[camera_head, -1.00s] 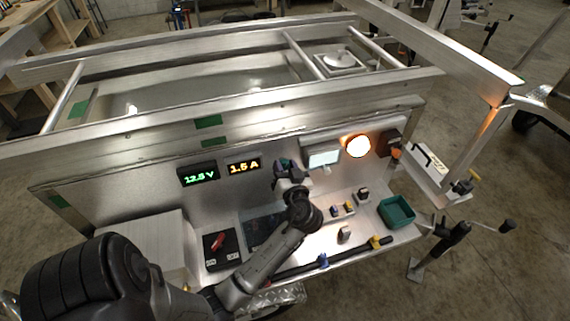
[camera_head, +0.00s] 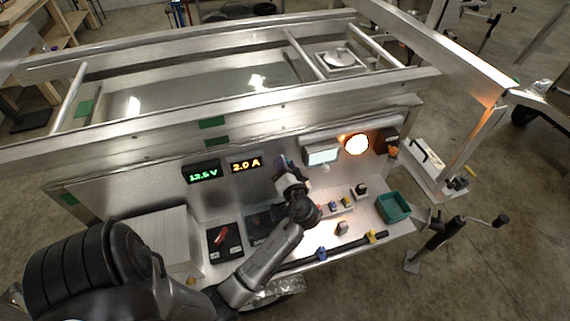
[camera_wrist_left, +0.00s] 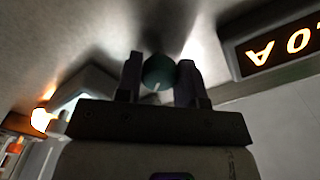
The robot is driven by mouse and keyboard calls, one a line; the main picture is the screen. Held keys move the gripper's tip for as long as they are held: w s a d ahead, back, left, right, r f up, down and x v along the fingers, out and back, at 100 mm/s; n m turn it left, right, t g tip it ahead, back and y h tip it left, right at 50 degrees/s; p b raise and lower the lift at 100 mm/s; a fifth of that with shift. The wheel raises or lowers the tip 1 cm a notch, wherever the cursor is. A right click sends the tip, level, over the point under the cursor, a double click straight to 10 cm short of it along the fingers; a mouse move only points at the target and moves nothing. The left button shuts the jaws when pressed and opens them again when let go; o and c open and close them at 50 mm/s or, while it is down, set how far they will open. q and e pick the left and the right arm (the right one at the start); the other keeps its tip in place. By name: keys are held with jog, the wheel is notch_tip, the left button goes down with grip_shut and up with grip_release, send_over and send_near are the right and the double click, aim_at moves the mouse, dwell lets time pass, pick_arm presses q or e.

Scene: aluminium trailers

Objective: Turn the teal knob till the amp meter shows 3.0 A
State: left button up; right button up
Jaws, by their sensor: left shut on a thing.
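The teal knob (camera_wrist_left: 158,72) sits on the upright metal panel, between the two fingers of my left gripper (camera_wrist_left: 160,80). The left gripper is shut on it. In the head view my left gripper (camera_head: 284,165) reaches the panel just right of the amp meter and mostly hides the knob. The amp meter (camera_head: 246,165) glows orange and reads 2.0 A. Its display also shows upside down and partly cut off in the left wrist view (camera_wrist_left: 283,45). My right gripper is in neither view.
A green voltage display (camera_head: 203,173) reads about 12.5 V. A lit orange lamp (camera_head: 357,145) and a small pale screen (camera_head: 322,156) are right of the gripper. On the shelf below are a red-handled switch (camera_head: 222,238), several small parts and a green bin (camera_head: 393,208).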

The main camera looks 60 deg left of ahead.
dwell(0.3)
pick_arm(q)
jog(key=o, duration=0.9)
jog(key=s+d, duration=0.1)
jog(key=d, duration=0.6)
jog(key=shift+s+d, duration=0.2)
jog(key=shift+s, duration=0.05)
